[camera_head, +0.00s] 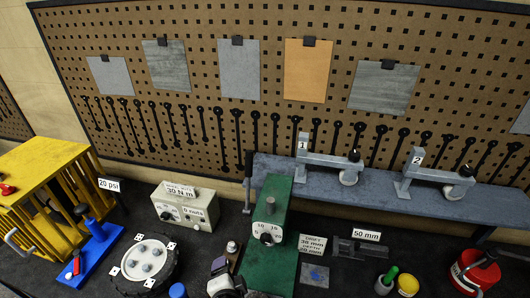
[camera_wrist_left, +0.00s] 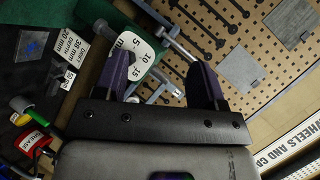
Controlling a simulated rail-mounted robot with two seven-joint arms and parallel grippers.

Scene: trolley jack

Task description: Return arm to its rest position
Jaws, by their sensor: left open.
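My left gripper (camera_wrist_left: 160,62) shows in the left wrist view with its two dark purple fingers apart. Nothing is clamped between them. A white dial with numbers (camera_wrist_left: 128,62) shows behind and between the fingers; whether a finger touches it, I cannot tell. In the head view, a green jack-like unit (camera_head: 268,262) with a round dial (camera_head: 267,233) stands at the lower middle. A grey and dark purple part at the bottom edge, left of this unit, looks like my left gripper, mostly cut off. My right gripper is not in view.
A yellow frame (camera_head: 38,178) and a blue stand (camera_head: 98,240) are at the left. A grey torque box (camera_head: 185,207) and a wheel hub (camera_head: 146,262) are nearer the middle. A grey shelf (camera_head: 330,188) with two clamps is behind right. A red can (camera_head: 475,270) is far right.

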